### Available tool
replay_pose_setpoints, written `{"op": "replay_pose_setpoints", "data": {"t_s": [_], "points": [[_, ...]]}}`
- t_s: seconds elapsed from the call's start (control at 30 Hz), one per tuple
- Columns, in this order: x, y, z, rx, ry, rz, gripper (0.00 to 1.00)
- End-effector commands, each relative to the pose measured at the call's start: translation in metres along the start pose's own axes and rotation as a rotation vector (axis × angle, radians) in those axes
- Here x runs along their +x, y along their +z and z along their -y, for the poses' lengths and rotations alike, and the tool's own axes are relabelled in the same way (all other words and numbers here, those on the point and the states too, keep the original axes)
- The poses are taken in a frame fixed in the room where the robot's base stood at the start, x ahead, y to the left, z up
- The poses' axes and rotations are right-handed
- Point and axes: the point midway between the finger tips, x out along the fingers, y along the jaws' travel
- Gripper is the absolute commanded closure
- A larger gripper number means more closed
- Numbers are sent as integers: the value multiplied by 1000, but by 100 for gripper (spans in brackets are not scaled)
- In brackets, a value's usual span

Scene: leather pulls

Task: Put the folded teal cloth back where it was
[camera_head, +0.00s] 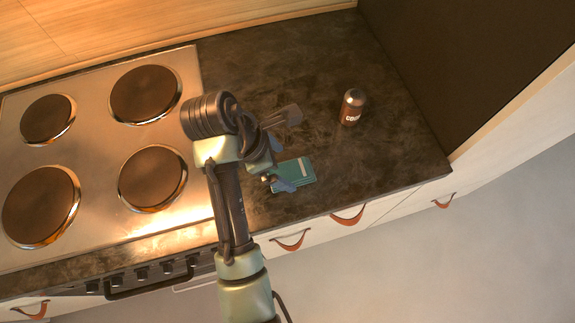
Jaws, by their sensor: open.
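The folded teal cloth (305,172) lies on the dark countertop near its front edge, to the right of the stove. A pale strip shows on its upper right part. My gripper (288,150) is open, and one of its fingers covers part of the cloth's left side. The other finger is above the bare counter behind the cloth. I cannot tell whether the lower finger touches the cloth or is above it.
A brown can (352,107) stands upright on the counter to the right and behind the cloth. A stove (112,180) with several round hotplates is on the left. A dark tall panel (460,60) bounds the counter on the right. Drawers with leather pulls (348,215) are below the front edge.

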Motion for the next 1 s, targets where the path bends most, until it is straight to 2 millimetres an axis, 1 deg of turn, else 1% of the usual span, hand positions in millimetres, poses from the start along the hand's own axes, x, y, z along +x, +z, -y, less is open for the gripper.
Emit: {"op": "replay_pose_setpoints", "data": {"t_s": [0.03,0.1,0.2,0.4,0.6,1.0], "points": [[-16,1,-1,1,6,0,0],[-38,3,-1,-1,3,0,0],[-52,3,0,-1,-1,0,0],[-72,2,0,-2,-1,0,0],[-79,1,0,1,-2,1,0],[-78,0,0,1,-1,0,0]]}}
